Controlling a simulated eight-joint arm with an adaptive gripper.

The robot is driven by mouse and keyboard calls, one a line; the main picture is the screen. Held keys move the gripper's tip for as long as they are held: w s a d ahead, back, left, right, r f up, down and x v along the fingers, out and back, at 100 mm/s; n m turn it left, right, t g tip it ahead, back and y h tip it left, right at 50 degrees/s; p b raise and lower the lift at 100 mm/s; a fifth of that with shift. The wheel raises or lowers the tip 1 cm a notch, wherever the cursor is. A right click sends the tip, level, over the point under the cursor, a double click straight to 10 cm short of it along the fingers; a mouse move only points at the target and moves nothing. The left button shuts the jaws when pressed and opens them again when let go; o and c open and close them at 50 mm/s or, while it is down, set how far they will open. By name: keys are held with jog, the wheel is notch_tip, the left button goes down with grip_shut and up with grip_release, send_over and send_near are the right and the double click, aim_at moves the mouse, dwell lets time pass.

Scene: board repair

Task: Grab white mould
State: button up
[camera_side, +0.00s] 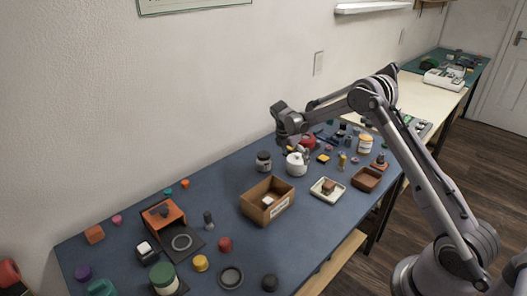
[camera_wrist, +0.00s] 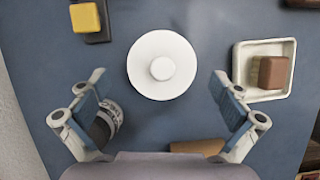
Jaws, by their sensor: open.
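The white mould (camera_wrist: 150,85) is a round white disc with a small raised knob, seen from above in the wrist view. In the side view the white mould (camera_side: 296,166) stands on the blue table near the back wall. My gripper (camera_wrist: 157,78) is open, with one finger on each side of the mould in the picture and a gap to both. In the side view my gripper (camera_side: 298,150) is pointed down right over the mould. Whether the fingers touch it is too small to tell there.
A cream tray (camera_wrist: 239,72) with a brown block (camera_wrist: 273,72) lies to the right of the mould. A dark jar (camera_side: 263,162) stands to its left. A yellow block (camera_wrist: 86,18) is behind.

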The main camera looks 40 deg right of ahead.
jog(key=x, duration=0.3)
jog(key=shift+s+d+f, duration=0.1)
jog(key=shift+f, duration=0.2)
jog(key=c, duration=1.3)
jog(key=shift+r, duration=0.15)
